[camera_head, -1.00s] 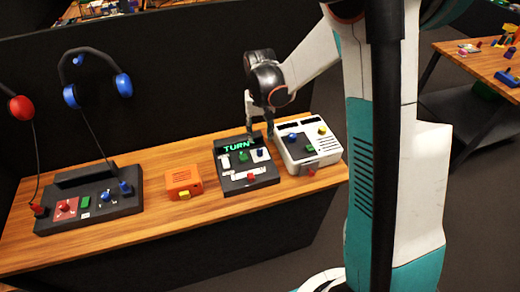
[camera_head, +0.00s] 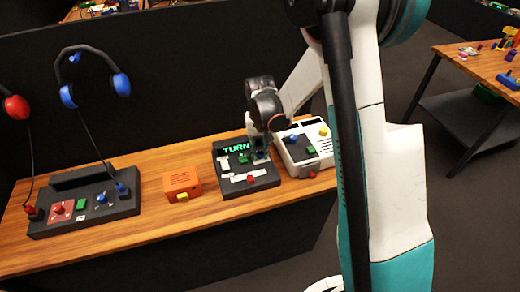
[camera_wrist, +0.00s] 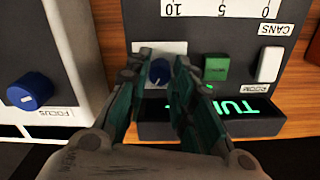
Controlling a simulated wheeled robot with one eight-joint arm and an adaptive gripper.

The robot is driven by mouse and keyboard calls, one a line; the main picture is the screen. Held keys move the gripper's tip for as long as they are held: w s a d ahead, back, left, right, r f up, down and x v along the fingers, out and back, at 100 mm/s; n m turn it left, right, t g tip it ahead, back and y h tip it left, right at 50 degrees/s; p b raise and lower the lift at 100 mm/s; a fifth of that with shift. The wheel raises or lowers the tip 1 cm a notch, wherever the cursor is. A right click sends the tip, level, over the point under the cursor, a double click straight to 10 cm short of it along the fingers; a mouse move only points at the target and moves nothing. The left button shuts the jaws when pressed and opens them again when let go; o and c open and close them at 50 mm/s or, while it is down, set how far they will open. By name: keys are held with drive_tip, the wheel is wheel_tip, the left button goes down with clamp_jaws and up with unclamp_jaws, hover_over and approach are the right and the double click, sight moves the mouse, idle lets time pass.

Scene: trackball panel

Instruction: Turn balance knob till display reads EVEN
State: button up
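The black panel (camera_head: 248,185) stands on the wooden bench, with a display (camera_head: 237,149) lit in green that starts "TURN". In the wrist view the display (camera_wrist: 240,106) appears upside down and partly covered by my gripper. A small blue knob (camera_wrist: 160,72) on a pale plate is on this panel, beside a green button (camera_wrist: 216,68); the knob's label is hidden. My gripper (camera_wrist: 159,68) is open, with one finger on each side of the knob and small gaps showing. In the head view my gripper (camera_head: 262,154) is low over the panel's right side.
A white box (camera_head: 300,152) stands close on the right; its blue FOCUS knob (camera_wrist: 30,92) is beside my gripper. An orange box (camera_head: 182,183) and a dark console (camera_head: 90,215) stand left. The panel has a red knob (camera_head: 251,179) in front and a white CANS/ROOM switch (camera_wrist: 270,64).

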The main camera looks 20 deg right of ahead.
sight(260, 152)
clamp_jaws()
drive_tip(key=shift+n+b, duration=0.5)
drive_tip(key=shift+n, duration=1.3)
drive_tip(key=o, duration=0.7)
unclamp_jaws()
drive_tip(key=shift+r, duration=0.1)
wheel_tip(260, 152, up, 12)
